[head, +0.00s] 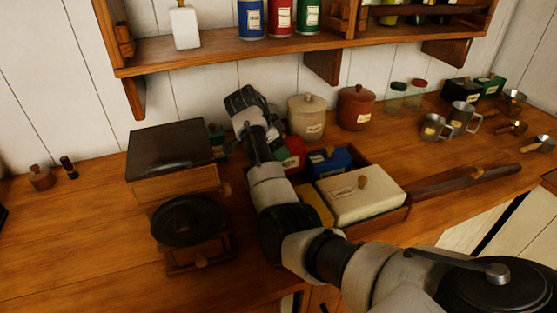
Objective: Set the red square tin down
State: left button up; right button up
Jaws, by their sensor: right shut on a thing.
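The red square tin (294,153) shows in the head view just right of my right wrist, at the back left of a low wooden tray (392,219). My arm hides its left part. My right gripper (272,134) is shut on the tin; its fingertips are mostly hidden behind my own wrist. I cannot tell whether the tin's base touches the tray or hangs a little above it. A blue tin (330,161) stands right of it in the tray. My left gripper is not in view.
The tray also holds a cream lidded box (362,198) and a yellow thing (318,205). A wooden grinder (172,166) stands to the left. A beige crock (306,118) and a brown crock (355,107) stand behind. A shelf (230,55) overhangs the back. The counter's far left is mostly clear.

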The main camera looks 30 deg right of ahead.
jog(key=shift+f, duration=0.75)
notch_tip(320, 180, down, 4)
jog(key=shift+r+p, duration=0.1)
jog(key=shift+p, duration=0.3)
jog(key=shift+f, duration=0.2)
jog(key=o, duration=1.1)
